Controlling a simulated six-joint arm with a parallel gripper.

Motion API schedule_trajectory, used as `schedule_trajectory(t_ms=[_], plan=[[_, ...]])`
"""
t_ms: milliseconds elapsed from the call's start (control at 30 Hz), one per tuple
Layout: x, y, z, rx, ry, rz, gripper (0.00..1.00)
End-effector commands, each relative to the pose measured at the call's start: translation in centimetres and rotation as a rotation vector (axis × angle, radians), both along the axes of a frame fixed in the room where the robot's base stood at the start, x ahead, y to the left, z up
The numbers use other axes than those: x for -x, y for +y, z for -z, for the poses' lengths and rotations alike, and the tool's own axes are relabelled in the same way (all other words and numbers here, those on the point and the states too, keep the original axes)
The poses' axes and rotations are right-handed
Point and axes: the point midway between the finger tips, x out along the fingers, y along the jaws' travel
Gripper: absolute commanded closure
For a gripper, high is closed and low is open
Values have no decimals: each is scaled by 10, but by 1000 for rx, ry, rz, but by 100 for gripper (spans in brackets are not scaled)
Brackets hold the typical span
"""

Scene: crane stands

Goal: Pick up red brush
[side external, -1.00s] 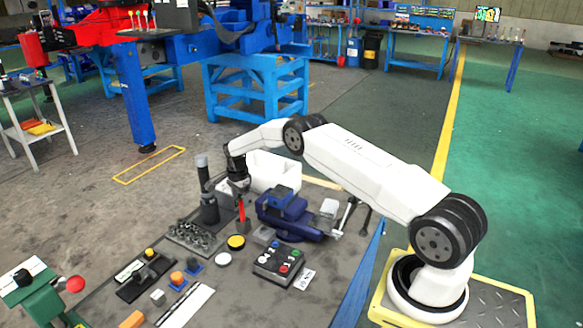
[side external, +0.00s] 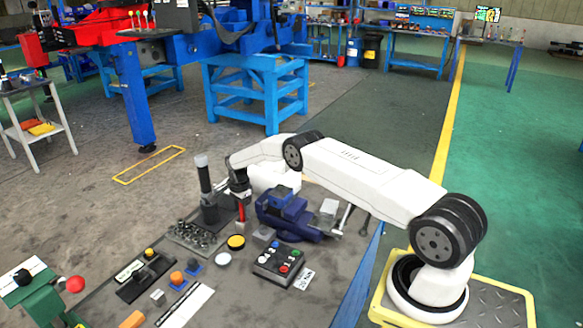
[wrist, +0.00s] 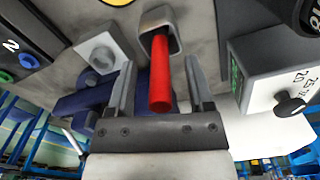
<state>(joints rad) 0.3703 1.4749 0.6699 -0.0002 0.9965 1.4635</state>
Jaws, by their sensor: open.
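The red brush (wrist: 160,75) shows in the wrist view as a red cylindrical handle rising out of a grey square holder (wrist: 155,18). In the side view the brush (side external: 241,213) stands upright on the bench, with its upper part hidden by my gripper. My gripper (wrist: 161,80) is open, with one finger on each side of the red handle and a visible gap to each finger. In the side view my gripper (side external: 240,194) points down over the brush. The brush's lower end is hidden inside the holder.
A blue vise (side external: 288,215) stands close to the right of the brush. A dark cylinder with a light top (side external: 205,185) stands to the left. A tray of small metal parts (side external: 193,238) lies in front, and a button box (side external: 278,262) lies at front right.

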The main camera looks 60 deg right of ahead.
Motion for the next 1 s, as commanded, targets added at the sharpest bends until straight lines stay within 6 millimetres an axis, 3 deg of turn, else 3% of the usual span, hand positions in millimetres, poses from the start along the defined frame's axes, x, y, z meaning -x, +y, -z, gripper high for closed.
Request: schedule_trajectory(t_ms=[33, 200, 233, 267, 667, 1000], plan=[[0, 0, 0, 0, 0, 0, 33], [0, 0, 0, 0, 0, 0, 87], [0, 0, 0, 0, 0, 0, 97], [0, 0, 0, 0, 0, 0, 100], [0, 0, -2, 0, 0, 0, 100], [-1, 0, -24, 1, -2, 0, 100]])
